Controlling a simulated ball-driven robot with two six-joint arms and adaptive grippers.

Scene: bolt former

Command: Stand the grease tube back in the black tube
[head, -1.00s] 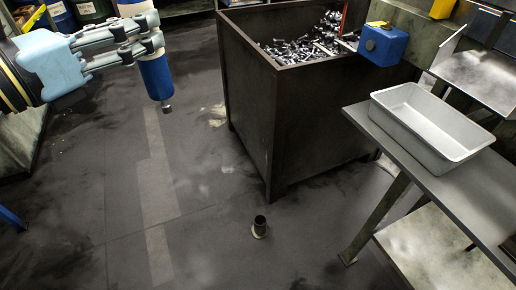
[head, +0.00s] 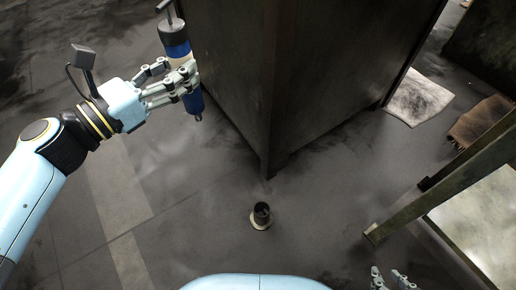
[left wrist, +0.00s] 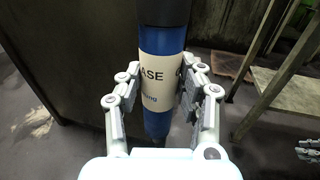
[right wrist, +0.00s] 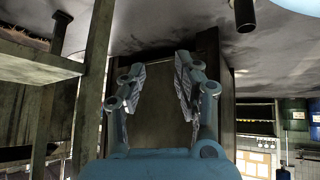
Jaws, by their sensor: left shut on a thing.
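The grease tube (head: 176,48) is a blue cylinder with a pale label band, a black upper end and a T-shaped handle, held roughly upright and slightly tilted. My left gripper (head: 183,80) is shut on it around the label; the left wrist view shows both fingers (left wrist: 157,95) on either side of the tube (left wrist: 160,66). The black tube (head: 262,211) stands upright on the floor on a pale round base, lower and to the right of the grease tube. My right gripper (head: 390,281) is at the lower right; its fingers (right wrist: 160,85) are apart and empty in the right wrist view.
A tall dark metal bin (head: 285,80) stands behind the black tube, close to the grease tube's right side. A table leg (head: 440,195) and a low shelf (head: 485,225) are at the right. The floor around the black tube is clear.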

